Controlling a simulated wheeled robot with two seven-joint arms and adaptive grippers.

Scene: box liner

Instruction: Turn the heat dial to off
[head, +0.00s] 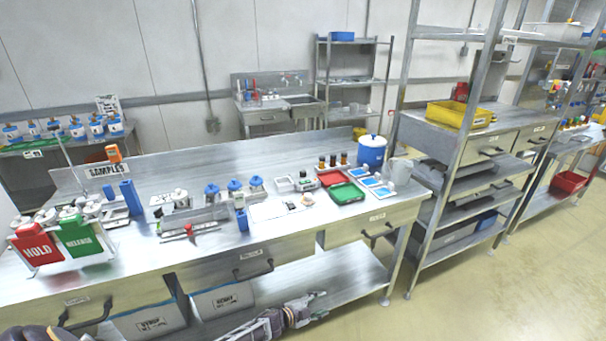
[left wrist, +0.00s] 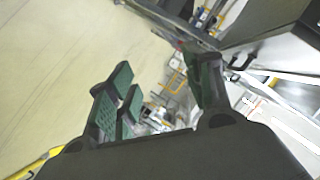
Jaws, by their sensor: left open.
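I cannot make out a heat dial for certain in either view. Several small devices stand on the steel bench (head: 290,240), including a small white unit (head: 284,184) with a dark top near the middle, too small to tell whether it carries a dial. My left gripper (head: 306,307) is at the bottom of the head view, low in front of the bench and apart from the things on it. In the left wrist view its green-padded fingers (left wrist: 165,95) are spread with nothing seen held between them. My right gripper does not show.
Red HOLD (head: 38,243) and green RELEASE (head: 82,236) holders stand at the bench's left. Blue-capped jars (head: 235,190) and red and green trays (head: 346,193) stand along the middle. Drawer handles (head: 253,270) jut from the front. The floor (head: 500,285) at right is clear.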

